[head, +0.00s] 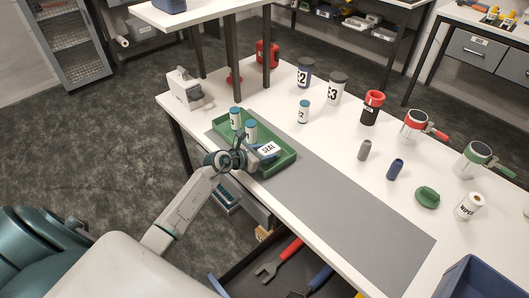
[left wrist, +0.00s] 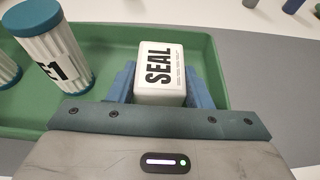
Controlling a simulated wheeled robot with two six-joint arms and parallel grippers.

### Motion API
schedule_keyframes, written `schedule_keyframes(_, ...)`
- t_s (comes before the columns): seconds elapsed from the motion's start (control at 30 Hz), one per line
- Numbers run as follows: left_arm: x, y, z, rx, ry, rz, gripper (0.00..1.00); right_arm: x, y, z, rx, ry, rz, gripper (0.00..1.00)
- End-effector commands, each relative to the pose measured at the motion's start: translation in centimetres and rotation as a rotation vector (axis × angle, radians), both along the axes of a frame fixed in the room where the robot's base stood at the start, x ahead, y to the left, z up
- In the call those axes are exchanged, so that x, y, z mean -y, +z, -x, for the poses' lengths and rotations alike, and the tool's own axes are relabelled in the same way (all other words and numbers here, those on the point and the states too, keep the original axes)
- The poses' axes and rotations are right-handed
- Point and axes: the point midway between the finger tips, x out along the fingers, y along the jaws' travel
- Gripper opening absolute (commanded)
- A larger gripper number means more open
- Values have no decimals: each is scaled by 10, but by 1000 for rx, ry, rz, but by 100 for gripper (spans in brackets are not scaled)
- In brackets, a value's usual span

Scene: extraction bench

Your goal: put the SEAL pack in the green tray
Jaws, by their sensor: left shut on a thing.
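The SEAL pack is a small white box with black lettering (head: 268,149), and it shows large in the left wrist view (left wrist: 161,72). My left gripper (head: 262,152) is shut on it, with a blue finger on each side of the pack. The green tray (head: 284,161) lies near the left part of the bench. The pack is over the tray's near right part; I cannot tell whether it touches the tray floor. Two white canisters with teal lids, one in front (head: 250,131) and one behind (head: 235,118), stand in the tray. My right gripper is not in view.
A grey mat (head: 350,205) runs along the bench and is clear right of the tray. Another teal-lidded canister (head: 303,111), a black-and-red container (head: 372,107) and a green lid (head: 427,197) stand behind the mat. A shelf post (head: 267,60) rises behind the tray.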

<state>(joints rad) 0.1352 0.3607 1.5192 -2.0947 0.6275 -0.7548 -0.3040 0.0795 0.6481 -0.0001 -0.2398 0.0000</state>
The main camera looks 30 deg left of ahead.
Motion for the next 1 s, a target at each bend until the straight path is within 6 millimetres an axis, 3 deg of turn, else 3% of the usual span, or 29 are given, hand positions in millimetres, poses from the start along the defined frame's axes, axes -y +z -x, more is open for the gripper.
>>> schedule_keyframes(0.1, 0, -4, 0, 0, 0, 0, 21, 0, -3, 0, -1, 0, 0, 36)
schedule_keyframes(0.13, 0, -4, 0, 0, 0, 0, 47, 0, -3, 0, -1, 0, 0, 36)
schedule_keyframes(0.23, 0, -3, 0, -1, 0, 0, 67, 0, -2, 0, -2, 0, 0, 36)
schedule_keyframes(0.6, 0, 3, 0, 0, 0, 0, 67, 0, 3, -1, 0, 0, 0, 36)
schedule_keyframes(0.77, -10, 8, 22, -1, -1, -5, 67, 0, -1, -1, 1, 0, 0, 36)
schedule_keyframes(1.0, -29, 28, 68, -3, -1, -7, 67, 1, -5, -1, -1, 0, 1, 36)
